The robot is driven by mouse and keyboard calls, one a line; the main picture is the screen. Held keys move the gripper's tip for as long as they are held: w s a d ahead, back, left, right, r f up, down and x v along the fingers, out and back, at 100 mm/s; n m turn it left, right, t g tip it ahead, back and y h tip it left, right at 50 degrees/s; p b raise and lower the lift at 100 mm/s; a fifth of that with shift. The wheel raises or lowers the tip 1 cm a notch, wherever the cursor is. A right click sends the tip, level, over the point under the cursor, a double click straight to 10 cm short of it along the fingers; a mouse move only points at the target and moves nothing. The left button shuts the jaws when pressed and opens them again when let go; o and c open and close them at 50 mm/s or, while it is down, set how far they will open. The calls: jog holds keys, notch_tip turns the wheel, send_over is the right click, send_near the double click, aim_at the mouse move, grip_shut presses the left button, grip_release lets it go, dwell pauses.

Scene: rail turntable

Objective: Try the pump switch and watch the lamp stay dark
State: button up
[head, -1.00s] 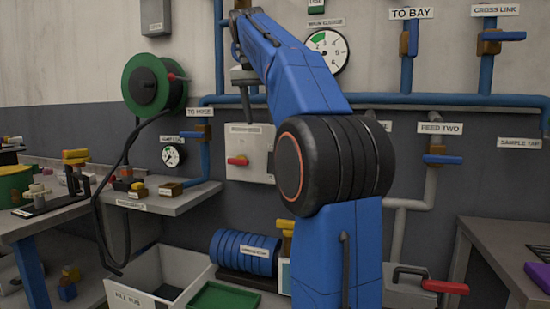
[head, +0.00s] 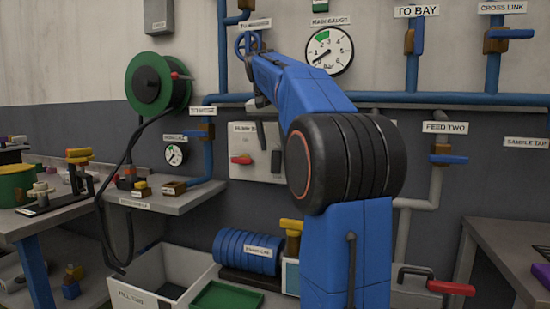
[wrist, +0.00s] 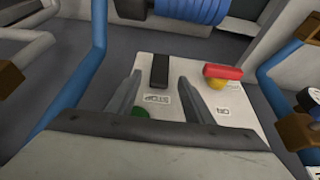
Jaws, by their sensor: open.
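The grey-white pump switch box (head: 243,140) is on the wall left of my raised arm, its label partly hidden. A red handle (head: 242,160) sits at its left and a dark upright piece (head: 276,161) at its right. In the wrist view the box face (wrist: 195,75) appears upside down, with the red handle (wrist: 222,72) on a yellow base, a black piece (wrist: 159,71), labels that seem to read STOP and ON, and a green round part (wrist: 139,112) partly hidden. My gripper (wrist: 159,80) is open and empty, its fingers over the box face around the black piece; contact is unclear.
A shelf (head: 165,200) with small valves is left of the box. A blue coil (head: 248,252), green tray (head: 228,297) and white tub (head: 150,275) are below. Blue pipes (head: 455,100) and the main gauge (head: 328,52) are above and right.

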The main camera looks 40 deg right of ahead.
aim_at(276, 160)
jog(key=shift+x, duration=2.8)
